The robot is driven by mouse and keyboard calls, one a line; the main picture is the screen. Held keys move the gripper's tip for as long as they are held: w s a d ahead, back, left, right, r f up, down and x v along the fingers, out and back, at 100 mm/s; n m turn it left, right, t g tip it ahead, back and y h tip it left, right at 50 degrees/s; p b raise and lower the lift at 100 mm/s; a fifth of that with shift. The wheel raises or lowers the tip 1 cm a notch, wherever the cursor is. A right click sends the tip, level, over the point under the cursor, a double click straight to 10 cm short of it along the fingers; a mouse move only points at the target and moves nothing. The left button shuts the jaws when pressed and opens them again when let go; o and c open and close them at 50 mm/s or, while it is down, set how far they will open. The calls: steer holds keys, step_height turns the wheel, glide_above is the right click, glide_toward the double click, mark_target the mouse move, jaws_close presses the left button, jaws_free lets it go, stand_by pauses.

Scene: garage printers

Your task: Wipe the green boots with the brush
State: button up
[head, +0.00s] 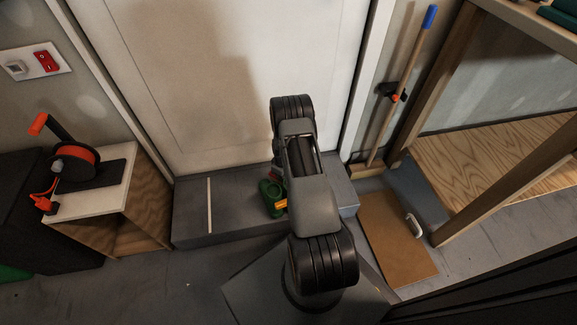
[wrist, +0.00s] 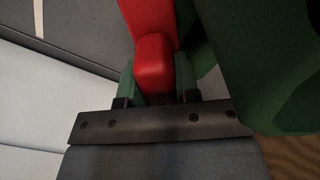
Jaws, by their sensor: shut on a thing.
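My gripper (wrist: 157,82) is shut on a red brush (wrist: 157,58), whose red body shows between the two fingers in the wrist view. The bristles are hidden. The green boots (head: 269,194) stand on the grey step in front of the white door in the head view, partly hidden behind my arm. A large dark green boot surface (wrist: 268,60) fills the right of the wrist view, close beside the gripper and brush. I cannot tell whether the brush touches it. In the head view my arm hides the gripper.
The grey step (head: 235,222) has a pale strip at its left. A cabinet (head: 108,205) with an orange-black reel (head: 76,163) stands left. A blue-topped broom (head: 405,75) leans at the right wall, near a brown mat (head: 395,240) and a wooden bench (head: 500,150).

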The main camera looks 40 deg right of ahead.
steer(key=shift+s+a, duration=0.15)
steer(key=shift+s, duration=0.25)
steer(key=shift+s+r+p, duration=0.2)
steer(key=shift+r+p, duration=0.1)
steer(key=shift+p, duration=0.05)
steer(key=shift+w+a+r+p, duration=0.1)
steer(key=shift+r+p, duration=0.05)
steer(key=shift+r, duration=0.35)
steer(key=shift+w+a+r+p, duration=0.1)
steer(key=shift+r+p, duration=0.05)
steer(key=shift+r, duration=0.35)
steer(key=shift+s+d+r+p, duration=0.1)
steer(key=shift+d+r+p, duration=0.1)
steer(key=shift+r+p, duration=0.3)
steer(key=shift+s+d+r+p, duration=0.15)
steer(key=shift+r+p, duration=0.1)
steer(key=shift+r, duration=0.3)
steer(key=shift+r+p, duration=1.1)
steer(key=shift+r, duration=0.6)
steer(key=shift+w+r, duration=0.1)
